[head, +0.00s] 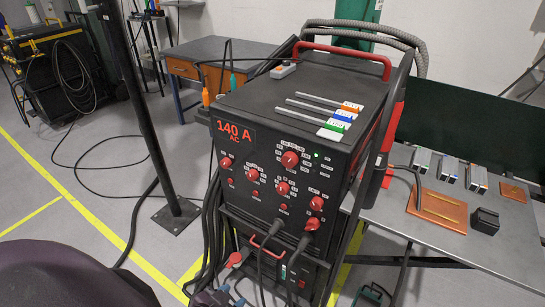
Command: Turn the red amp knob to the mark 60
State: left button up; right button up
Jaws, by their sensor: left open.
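My left gripper (214,297) shows only in part at the bottom edge, low and left of the panel, apart from the knob. It is open. My right gripper is not in view.
Rods with coloured tags (333,126) lie on top. A metal table (480,240) with a copper plate (437,208) stands right. A black post (150,110) rises left.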

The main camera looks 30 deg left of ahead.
aim_at(290, 159)
jog(key=j, duration=1.75)
